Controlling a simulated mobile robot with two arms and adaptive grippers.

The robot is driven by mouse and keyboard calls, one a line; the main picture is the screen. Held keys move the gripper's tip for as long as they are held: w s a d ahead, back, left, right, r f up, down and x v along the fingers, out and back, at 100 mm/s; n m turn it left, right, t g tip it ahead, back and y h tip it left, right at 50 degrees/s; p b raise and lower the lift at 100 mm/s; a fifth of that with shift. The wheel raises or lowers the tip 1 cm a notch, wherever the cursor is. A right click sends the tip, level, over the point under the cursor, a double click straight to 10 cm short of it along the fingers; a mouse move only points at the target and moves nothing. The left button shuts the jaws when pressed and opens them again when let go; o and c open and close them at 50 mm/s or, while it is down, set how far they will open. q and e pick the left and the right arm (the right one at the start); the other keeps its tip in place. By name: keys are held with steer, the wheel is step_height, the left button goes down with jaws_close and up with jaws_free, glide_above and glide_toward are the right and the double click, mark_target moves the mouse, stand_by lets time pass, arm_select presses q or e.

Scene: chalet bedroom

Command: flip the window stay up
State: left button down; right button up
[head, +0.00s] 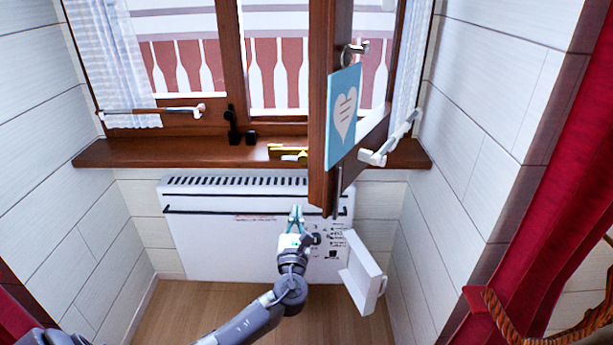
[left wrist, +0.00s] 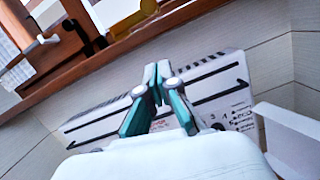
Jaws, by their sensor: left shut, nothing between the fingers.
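A brass-coloured fitting (head: 288,151), which looks like the window stay, lies low on the wooden sill beside the open sash. Its right end is close to or behind the sash, so I cannot tell where it ends. Part of a yellow piece, likely the same fitting, shows at the top of the left wrist view (left wrist: 148,7). The open window sash (head: 318,110) stands out into the room with a blue heart card on it. My left gripper (head: 296,212) is shut and empty, below the sill in front of the white heater. Its fingertips (left wrist: 157,72) meet in the left wrist view.
The white heater (head: 230,187) is under the sill (head: 190,152), with an open white flap (head: 362,272) at its right. A black fitting (head: 234,128) stands at the window's middle post. White-ended rods hang at both sides. A red curtain (head: 530,190) is at the right.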

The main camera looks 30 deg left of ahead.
arm_select(q)
steer(key=b, duration=0.2)
glide_toward(289, 155)
steer(key=w+f, duration=0.5)
steer(key=r, duration=0.2)
steer(key=d+r+p, duration=0.1)
steer(key=r, duration=0.1)
steer(key=shift+w+r, duration=0.1)
steer(key=shift+w, duration=0.1)
arm_select(e)
steer(key=shift+s, duration=0.1)
